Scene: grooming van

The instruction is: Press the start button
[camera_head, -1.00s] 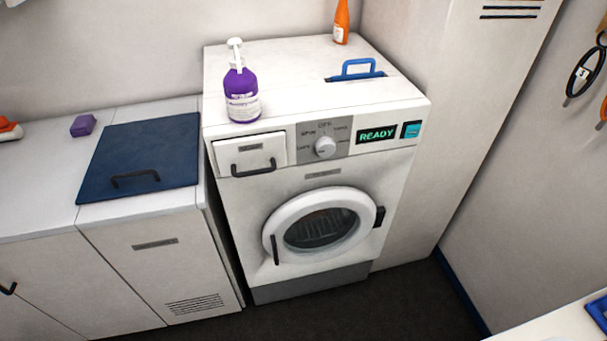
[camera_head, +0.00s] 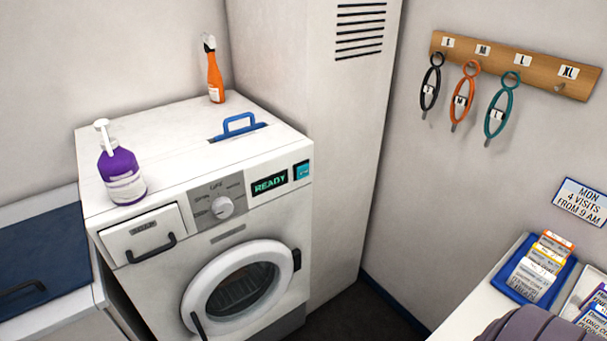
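The white washing machine (camera_head: 205,235) stands at the left centre. A small teal square button (camera_head: 302,171) is at the right end of its control panel, beside a dark display (camera_head: 269,183) that reads READY. I take this square as the start button; its lettering is too small to read. A round dial (camera_head: 222,207) sits left of the display. The round door (camera_head: 240,285) looks closed, and the drawer (camera_head: 145,234) at the upper left is shut. Neither of my grippers is in view.
A purple pump bottle (camera_head: 121,172) and an orange spray bottle (camera_head: 214,75) stand on the machine. A tall white cabinet (camera_head: 335,130) is right of it. A wooden rack (camera_head: 515,64) holds several loops. A blue tray (camera_head: 515,285) of cards sits on the right counter.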

